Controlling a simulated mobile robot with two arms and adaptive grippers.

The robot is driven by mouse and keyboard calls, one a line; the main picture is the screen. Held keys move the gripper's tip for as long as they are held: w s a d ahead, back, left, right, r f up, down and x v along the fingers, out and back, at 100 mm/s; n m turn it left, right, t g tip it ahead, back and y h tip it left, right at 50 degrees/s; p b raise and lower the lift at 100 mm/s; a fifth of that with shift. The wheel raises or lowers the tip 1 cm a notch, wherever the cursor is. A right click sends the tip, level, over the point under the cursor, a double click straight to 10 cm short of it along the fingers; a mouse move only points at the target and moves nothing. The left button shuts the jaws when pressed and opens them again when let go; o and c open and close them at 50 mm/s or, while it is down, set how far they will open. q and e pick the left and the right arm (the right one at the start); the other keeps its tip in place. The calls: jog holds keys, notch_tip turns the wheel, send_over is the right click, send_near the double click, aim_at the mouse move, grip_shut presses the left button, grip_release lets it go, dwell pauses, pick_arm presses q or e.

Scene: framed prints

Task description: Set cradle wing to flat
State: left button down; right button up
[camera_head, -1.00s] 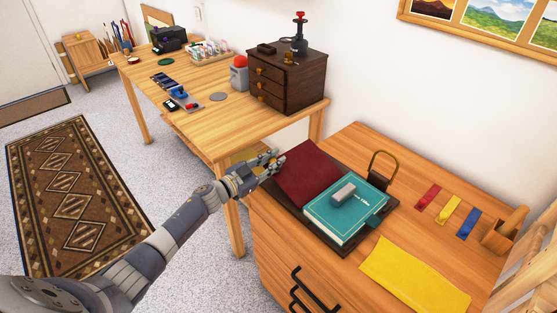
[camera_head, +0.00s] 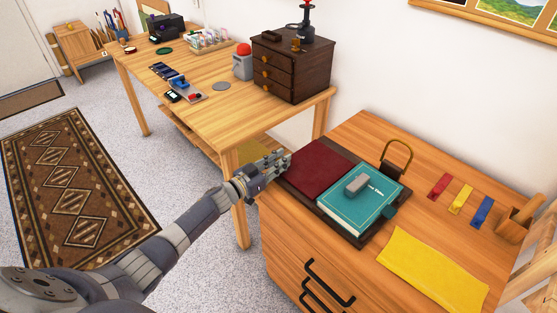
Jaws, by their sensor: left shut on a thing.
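The book cradle (camera_head: 352,233) is a dark brown frame on the wooden cabinet. Its left wing (camera_head: 320,168) has a maroon pad and looks low and nearly level; I cannot tell its exact tilt. A teal book (camera_head: 345,212) lies on the right part of the cradle with a grey block (camera_head: 357,185) on its cover. My left gripper (camera_head: 281,164) is at the wing's outer left edge, shut on it; the fingertips partly hide that edge. My right gripper is not in view.
A brass-coloured arch (camera_head: 410,152) stands behind the book. A yellow cloth (camera_head: 430,268) lies in front, and red, yellow and blue strips (camera_head: 460,200) lie to the right beside a wooden holder (camera_head: 520,215). A long wooden table (camera_head: 215,115) with a drawer chest (camera_head: 290,68) stands at the left.

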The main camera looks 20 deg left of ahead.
pick_arm(q)
jog(key=shift+s+a+f, duration=0.1)
jog(key=shift+s+f, duration=0.05)
jog(key=shift+f, duration=0.3)
jog(key=c, duration=1.4)
grip_release()
jog(key=shift+r, duration=0.1)
jog(key=shift+c, duration=0.2)
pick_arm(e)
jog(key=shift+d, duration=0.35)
pick_arm(q)
jog(key=v, duration=1.2)
jog(key=shift+r, duration=0.25)
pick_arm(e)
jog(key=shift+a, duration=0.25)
